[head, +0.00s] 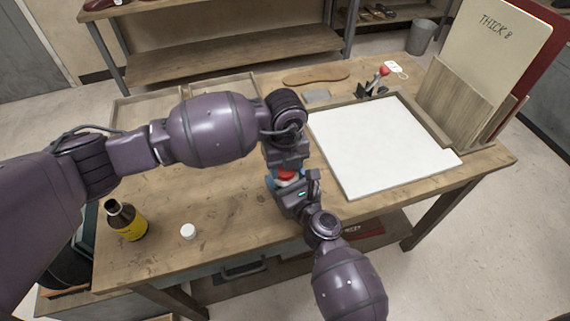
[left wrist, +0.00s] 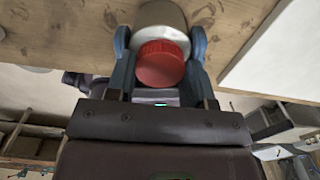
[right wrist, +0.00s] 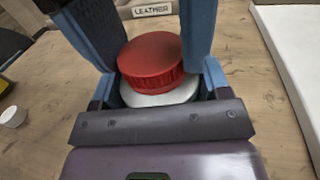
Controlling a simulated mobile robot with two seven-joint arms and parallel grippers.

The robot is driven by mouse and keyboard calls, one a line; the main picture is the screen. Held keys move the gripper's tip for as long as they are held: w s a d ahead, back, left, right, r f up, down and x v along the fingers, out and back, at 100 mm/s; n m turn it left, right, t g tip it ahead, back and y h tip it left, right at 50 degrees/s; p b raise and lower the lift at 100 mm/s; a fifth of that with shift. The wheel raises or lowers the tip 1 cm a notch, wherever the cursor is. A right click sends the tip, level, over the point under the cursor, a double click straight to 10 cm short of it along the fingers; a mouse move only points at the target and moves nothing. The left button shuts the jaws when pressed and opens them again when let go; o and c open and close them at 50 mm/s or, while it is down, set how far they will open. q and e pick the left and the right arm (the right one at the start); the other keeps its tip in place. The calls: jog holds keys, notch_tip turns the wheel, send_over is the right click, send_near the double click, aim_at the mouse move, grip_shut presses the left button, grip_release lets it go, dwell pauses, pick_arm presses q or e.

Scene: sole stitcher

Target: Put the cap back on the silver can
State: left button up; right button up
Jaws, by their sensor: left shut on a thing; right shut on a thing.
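The red cap (right wrist: 153,62) sits over the top of the silver can (right wrist: 160,96) in the right wrist view. Cap and can look touching or nearly so; I cannot tell if the cap is fully seated. My left gripper (head: 287,168) comes down from above and is shut on the cap (left wrist: 161,64), with a blue finger on each side. My right gripper (head: 284,184) reaches in from below and is shut on the can, which also shows in the left wrist view (left wrist: 162,16). In the head view the grippers hide most of the can.
An open dark bottle with a yellow label (head: 128,222) and a small white cap (head: 188,231) stand on the wooden table (head: 225,205) at left. A white board (head: 378,150) lies right of the grippers. Wooden trays (head: 155,106) and a wooden rack (head: 455,100) are farther back.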

pick_arm(q)
jog(key=m, duration=0.6)
jog(key=o, duration=1)
jog(key=shift+d, duration=0.15)
jog(key=shift+r, duration=2.25)
jog(key=shift+c, duration=0.3)
